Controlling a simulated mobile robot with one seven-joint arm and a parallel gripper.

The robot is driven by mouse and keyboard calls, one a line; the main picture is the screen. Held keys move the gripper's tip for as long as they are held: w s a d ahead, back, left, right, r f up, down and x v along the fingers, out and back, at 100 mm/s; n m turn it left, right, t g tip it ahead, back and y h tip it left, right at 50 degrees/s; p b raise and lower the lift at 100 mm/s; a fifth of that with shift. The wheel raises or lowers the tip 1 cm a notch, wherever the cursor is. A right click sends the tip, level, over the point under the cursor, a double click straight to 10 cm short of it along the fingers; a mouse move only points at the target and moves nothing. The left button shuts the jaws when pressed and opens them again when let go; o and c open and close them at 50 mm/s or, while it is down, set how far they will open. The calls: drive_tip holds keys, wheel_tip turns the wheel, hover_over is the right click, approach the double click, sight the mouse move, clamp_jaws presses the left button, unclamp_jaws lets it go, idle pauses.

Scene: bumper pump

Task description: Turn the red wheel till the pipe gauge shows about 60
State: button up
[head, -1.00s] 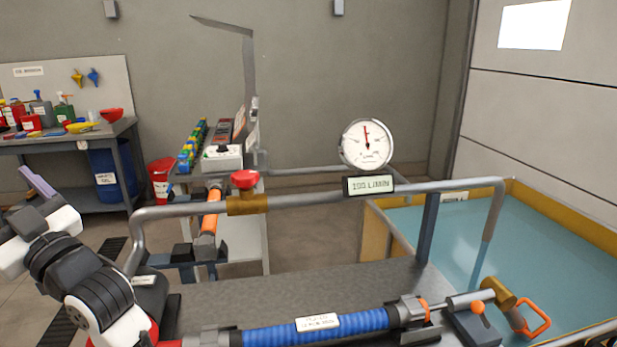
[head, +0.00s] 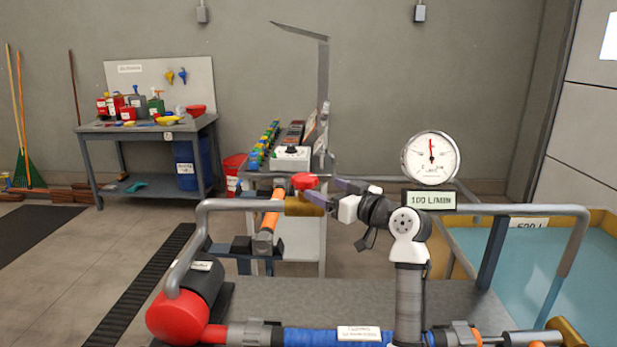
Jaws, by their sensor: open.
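The red wheel (head: 304,181) sits on a brass valve body (head: 305,206) on the grey overhead pipe, left of centre in the head view. The round white pipe gauge (head: 430,158) stands on the same pipe to the right. Its red needle points about straight up; the scale numbers are too small to read. A display under it (head: 428,199) reads about 100 L/MIN. My gripper (head: 322,191) reaches in from the right, its two purple fingers apart and their tips close beside the wheel. I cannot tell whether they touch it.
The pipe (head: 235,204) runs across above a grey bench (head: 270,295) with a red pump end (head: 180,318) and blue hose (head: 310,337). A blue water tank (head: 510,262) is at right. A cart with a control box (head: 291,158) stands behind the valve.

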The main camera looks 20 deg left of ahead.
sight(304, 176)
drive_tip(key=p+x, duration=0.2)
drive_tip(key=x, duration=0.6)
drive_tip(key=shift+w+a+f, duration=0.1)
drive_tip(key=shift+w+a, duration=0.1)
drive_tip(key=shift+a, duration=0.15)
drive_tip(key=c, duration=1)
drive_tip(key=m+t+h+p, duration=0.2)
drive_tip(key=m+t+h, duration=0.2)
drive_tip(key=t, duration=0.1)
drive_tip(key=shift+s+p, duration=0.1)
drive_tip(key=shift+p, duration=0.25)
drive_tip(key=shift+m+t+h+p, duration=0.95)
drive_tip(key=shift+m+h, duration=0.35)
drive_tip(key=shift+h, duration=0.4)
drive_tip(key=shift+m+t+h, duration=0.3)
drive_tip(key=shift+t+h, duration=0.05)
drive_tip(key=shift+h, duration=0.05)
drive_tip(key=o, duration=1)
